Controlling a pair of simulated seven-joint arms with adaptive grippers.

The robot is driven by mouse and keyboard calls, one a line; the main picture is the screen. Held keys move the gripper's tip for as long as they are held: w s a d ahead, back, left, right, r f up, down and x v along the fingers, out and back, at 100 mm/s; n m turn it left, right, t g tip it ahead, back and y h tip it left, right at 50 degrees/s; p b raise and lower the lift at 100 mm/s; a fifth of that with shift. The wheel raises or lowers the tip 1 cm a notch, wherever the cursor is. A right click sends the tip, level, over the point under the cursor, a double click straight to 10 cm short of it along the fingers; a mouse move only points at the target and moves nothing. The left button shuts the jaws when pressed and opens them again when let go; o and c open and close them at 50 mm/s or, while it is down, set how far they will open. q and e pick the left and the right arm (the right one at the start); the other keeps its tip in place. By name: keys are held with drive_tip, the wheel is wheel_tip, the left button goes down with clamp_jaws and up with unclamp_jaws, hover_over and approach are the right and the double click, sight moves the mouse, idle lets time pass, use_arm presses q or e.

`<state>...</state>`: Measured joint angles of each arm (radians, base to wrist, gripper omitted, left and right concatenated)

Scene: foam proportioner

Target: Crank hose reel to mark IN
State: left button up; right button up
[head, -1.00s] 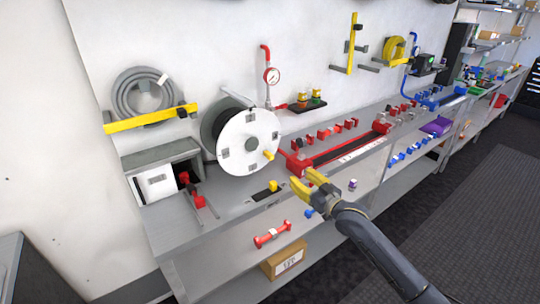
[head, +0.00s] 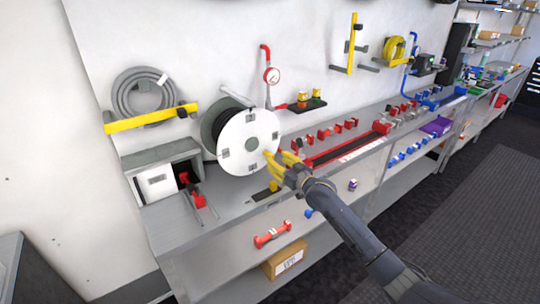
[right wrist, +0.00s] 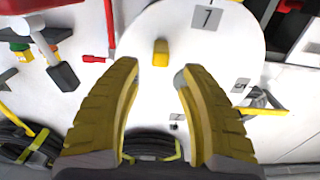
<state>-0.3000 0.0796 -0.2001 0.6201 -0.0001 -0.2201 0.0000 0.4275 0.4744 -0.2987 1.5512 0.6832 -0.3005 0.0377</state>
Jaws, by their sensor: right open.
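The hose reel (head: 240,140) is a white disc with small grey marks, standing on the bench against the wall. In the right wrist view the reel's white face (right wrist: 210,35) carries a plate marked 7 and another that looks like 5. Its yellow crank knob (right wrist: 160,53) sticks out from the face near the rim. My right gripper (head: 278,157) has yellow fingers and is at the reel's lower right edge. In the right wrist view the gripper (right wrist: 156,72) is open, with the knob between and just beyond the fingertips. I cannot tell any contact. My left gripper is not in view.
A grey coiled hose (head: 145,92) hangs over a yellow bracket (head: 150,118) at the left. A long red tray (head: 345,150) lies to the right.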

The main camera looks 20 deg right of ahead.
sight(272, 156)
drive_tip(key=shift+x, duration=2.55)
clamp_jaws()
